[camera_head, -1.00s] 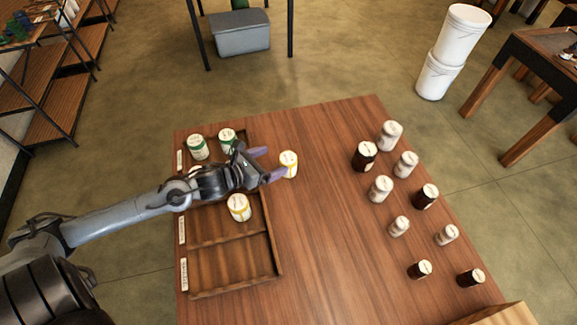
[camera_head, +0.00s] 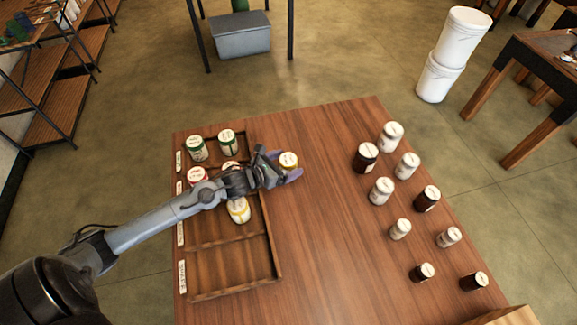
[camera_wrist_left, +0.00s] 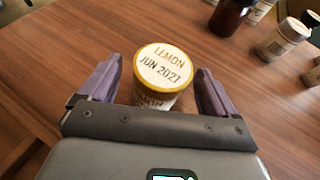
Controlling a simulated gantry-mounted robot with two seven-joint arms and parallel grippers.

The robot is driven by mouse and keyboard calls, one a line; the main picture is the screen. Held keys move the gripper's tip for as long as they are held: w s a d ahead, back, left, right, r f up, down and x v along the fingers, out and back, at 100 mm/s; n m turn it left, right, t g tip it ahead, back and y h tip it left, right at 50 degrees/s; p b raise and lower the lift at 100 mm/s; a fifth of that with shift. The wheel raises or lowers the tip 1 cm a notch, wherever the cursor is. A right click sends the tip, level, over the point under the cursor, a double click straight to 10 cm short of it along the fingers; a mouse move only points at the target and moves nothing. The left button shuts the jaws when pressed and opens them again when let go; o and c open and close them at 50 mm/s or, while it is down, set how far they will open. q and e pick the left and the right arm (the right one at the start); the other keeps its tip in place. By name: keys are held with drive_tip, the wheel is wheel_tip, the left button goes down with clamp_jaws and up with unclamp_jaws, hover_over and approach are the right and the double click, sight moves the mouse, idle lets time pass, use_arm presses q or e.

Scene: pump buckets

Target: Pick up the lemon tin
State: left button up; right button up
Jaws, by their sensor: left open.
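The lemon tin (camera_wrist_left: 164,70) stands upright on the table, with a white lid reading "LEMON JUN 2027" and a yellow rim. It also shows in the head view (camera_head: 289,160), just right of the wooden tray. My left gripper (camera_head: 290,165) is open around the tin. In the left wrist view the purple fingers of my left gripper (camera_wrist_left: 157,85) stand on either side of the tin, with a gap visible on each side. The tin's lower part is hidden behind the gripper body. My right gripper is not in view.
The wooden tray (camera_head: 228,285) holds green-, red- and yellow-banded tins in its upper compartments; its lower compartments are empty. Several white jars (camera_head: 381,191) and dark jars (camera_head: 365,157) stand on the right of the table (camera_head: 325,230). The table between them is clear.

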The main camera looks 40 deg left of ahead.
use_arm(q)
drive_tip(key=shift+w+d+f, duration=0.1)
drive_tip(key=shift+w+f, duration=0.15)
drive_tip(key=shift+w, duration=0.25)
drive_tip(key=shift+c, duration=0.2)
drive_tip(key=c, duration=1.1)
drive_tip(key=shift+r, duration=0.1)
drive_tip(key=shift+c, duration=0.2)
